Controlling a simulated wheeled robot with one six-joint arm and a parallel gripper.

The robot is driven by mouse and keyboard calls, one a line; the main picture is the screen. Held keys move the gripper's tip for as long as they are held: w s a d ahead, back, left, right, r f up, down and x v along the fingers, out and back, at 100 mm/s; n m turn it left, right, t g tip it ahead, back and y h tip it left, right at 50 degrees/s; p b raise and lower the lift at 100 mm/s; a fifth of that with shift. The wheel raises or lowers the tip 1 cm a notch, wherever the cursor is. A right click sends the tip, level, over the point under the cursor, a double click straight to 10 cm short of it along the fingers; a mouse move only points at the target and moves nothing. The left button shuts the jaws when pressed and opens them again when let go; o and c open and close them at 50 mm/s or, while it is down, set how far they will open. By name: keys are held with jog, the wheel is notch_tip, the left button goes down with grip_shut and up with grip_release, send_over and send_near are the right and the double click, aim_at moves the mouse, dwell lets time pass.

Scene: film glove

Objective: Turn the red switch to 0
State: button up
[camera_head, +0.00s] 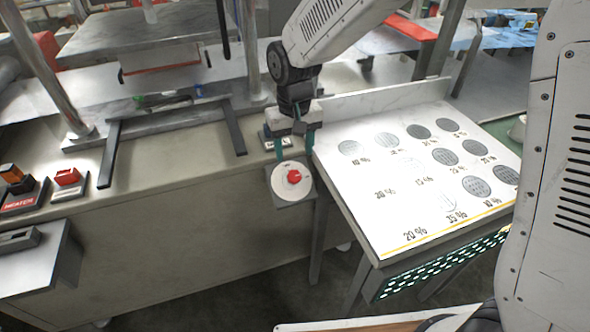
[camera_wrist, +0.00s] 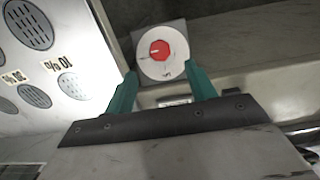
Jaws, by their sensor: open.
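The red switch (camera_head: 294,176) is a red knob on a round white dial (camera_head: 282,187), mounted on a grey box at the end of the bench. In the wrist view the red switch (camera_wrist: 160,50) and its dial (camera_wrist: 176,68) sit just beyond the fingertips, roughly centred between them. The dial's markings are too small to read surely. My gripper (camera_head: 294,150) has two green fingers and is above and behind the switch. In the wrist view my gripper (camera_wrist: 163,84) is open, its fingers apart with nothing between them, and no contact with the knob shows.
A slanted white panel (camera_head: 380,225) with grey perforated discs and percent labels stands right of the switch. Left are a metal press (camera_head: 160,50), a red heater switch (camera_head: 67,177) and the bench (camera_head: 170,170). A small labelled plate (camera_wrist: 174,100) lies between my fingers' bases and the dial.

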aim_at(294, 174)
notch_tip(294, 174, down, 8)
jog(key=shift+r, duration=0.15)
dwell(0.3)
jog(key=c, duration=1)
